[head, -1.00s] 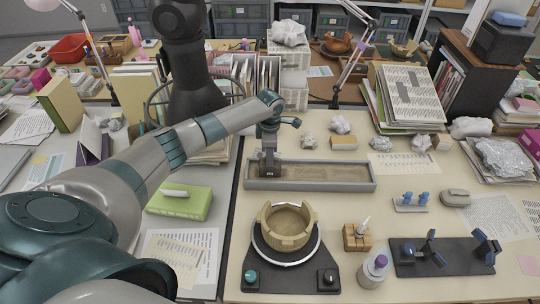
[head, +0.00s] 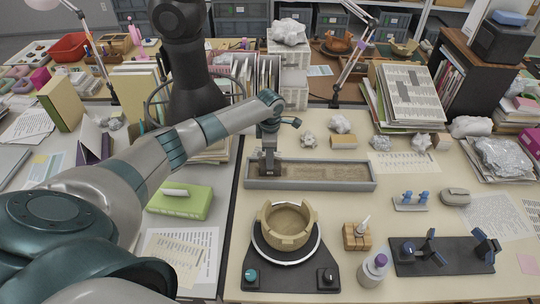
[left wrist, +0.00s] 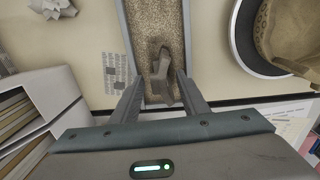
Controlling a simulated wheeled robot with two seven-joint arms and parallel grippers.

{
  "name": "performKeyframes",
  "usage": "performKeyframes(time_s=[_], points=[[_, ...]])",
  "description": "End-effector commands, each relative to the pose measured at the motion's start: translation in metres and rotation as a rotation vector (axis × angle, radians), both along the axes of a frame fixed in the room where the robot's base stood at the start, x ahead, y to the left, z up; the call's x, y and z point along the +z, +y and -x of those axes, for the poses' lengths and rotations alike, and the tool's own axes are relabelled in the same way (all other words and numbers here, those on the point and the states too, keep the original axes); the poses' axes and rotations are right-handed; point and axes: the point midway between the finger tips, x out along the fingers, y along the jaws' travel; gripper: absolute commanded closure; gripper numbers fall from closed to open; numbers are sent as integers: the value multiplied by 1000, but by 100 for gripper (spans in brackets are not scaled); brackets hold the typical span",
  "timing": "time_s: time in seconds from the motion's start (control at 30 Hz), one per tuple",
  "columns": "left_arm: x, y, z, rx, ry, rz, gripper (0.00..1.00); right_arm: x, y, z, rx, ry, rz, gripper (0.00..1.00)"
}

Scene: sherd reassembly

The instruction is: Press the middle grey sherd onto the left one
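My left gripper (head: 268,172) points down over the left end of the long grey sand tray (head: 340,186). In the left wrist view its two fingers (left wrist: 160,82) stand apart. A grey sherd shape (left wrist: 161,84) stands in the sand between them, with a gap at the left finger. It reaches away from the gripper in a bent form, and I cannot tell whether it is one sherd or two touching. In the head view the gripper hides the sherds. My right gripper is not in view.
A tan broken pot (head: 288,236) sits on a turntable (head: 258,254) in front of the tray. A wooden block (head: 356,238), a purple-capped bottle (head: 373,269) and a dark fixture board (head: 440,262) stand to its right. Crumpled paper (head: 340,124) lies behind the tray.

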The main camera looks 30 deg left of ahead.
Motion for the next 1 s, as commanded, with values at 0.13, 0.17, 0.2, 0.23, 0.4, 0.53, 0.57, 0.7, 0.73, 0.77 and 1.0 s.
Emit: performKeyframes(time_s=[0.13,0.17,0.2,0.23,0.4,0.53,0.57,0.7,0.73,0.77,1.0], points=[[0,0,0,0,-1,-1,59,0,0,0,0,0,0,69],[1,0,0,0,-1,-1,59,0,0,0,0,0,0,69],[1,0,0,0,-1,0,59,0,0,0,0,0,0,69],[2,0,0,0,-1,0,59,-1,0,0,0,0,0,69],[12,-1,0,0,-2,1,59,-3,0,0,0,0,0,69],[28,-1,0,-1,-5,0,59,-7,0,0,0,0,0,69],[33,-1,0,-2,-5,0,59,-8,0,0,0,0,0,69],[58,-1,2,-1,-4,0,59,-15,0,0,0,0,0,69],[64,-2,2,-1,-6,0,59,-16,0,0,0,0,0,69],[70,-2,2,0,-5,0,59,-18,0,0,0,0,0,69],[119,-4,5,0,-6,1,59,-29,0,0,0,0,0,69]])
